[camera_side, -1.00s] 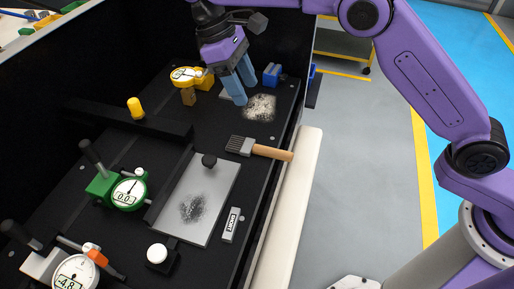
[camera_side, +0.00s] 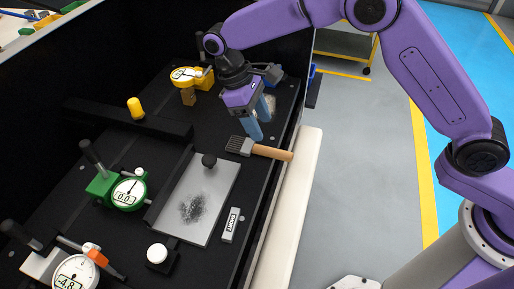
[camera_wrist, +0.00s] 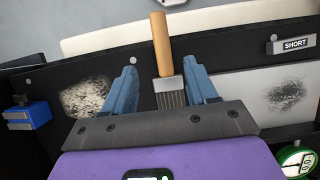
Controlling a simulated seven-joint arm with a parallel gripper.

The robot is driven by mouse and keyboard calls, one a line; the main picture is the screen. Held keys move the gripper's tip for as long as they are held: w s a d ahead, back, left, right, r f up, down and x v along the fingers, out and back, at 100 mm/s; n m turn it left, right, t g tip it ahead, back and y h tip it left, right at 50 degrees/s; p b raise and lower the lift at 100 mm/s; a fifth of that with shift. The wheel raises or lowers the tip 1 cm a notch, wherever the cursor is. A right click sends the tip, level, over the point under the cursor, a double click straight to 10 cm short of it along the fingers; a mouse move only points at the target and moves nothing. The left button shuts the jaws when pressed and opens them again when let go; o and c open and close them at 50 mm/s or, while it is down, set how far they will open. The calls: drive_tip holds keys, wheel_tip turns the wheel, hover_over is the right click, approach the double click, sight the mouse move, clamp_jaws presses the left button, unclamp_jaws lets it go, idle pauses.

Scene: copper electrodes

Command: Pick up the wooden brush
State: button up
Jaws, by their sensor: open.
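The wooden brush (camera_side: 262,150) lies on the black work surface near its front edge in the side view. Its tan handle points right and its dark bristles point left. In the wrist view the brush (camera_wrist: 163,55) lies between the two blue fingers, its handle pointing away and its bristles partly hidden behind my gripper's plate. My gripper (camera_side: 262,126) is open and empty, with blue fingertips just above and behind the brush in the side view. It also shows in the wrist view (camera_wrist: 162,80). I cannot tell the exact height of the fingers above the brush.
A metal plate (camera_side: 215,185) with a dark smudge and a black knob lies left of the brush. A block marked SHORT (camera_wrist: 291,44) sits beside it. A speckled patch (camera_wrist: 87,97) and a blue block (camera_wrist: 27,115) lie on the other side. Dial gauges (camera_side: 128,194) stand further left.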

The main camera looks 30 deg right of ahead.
sight(270, 150)
drive_tip(key=shift+a+x, duration=0.15)
drive_tip(key=shift+x, duration=1.75)
drive_tip(key=shift+a+x, duration=0.1)
drive_tip(key=shift+x, duration=1.75)
drive_tip(key=shift+f, duration=0.1)
clamp_jaws()
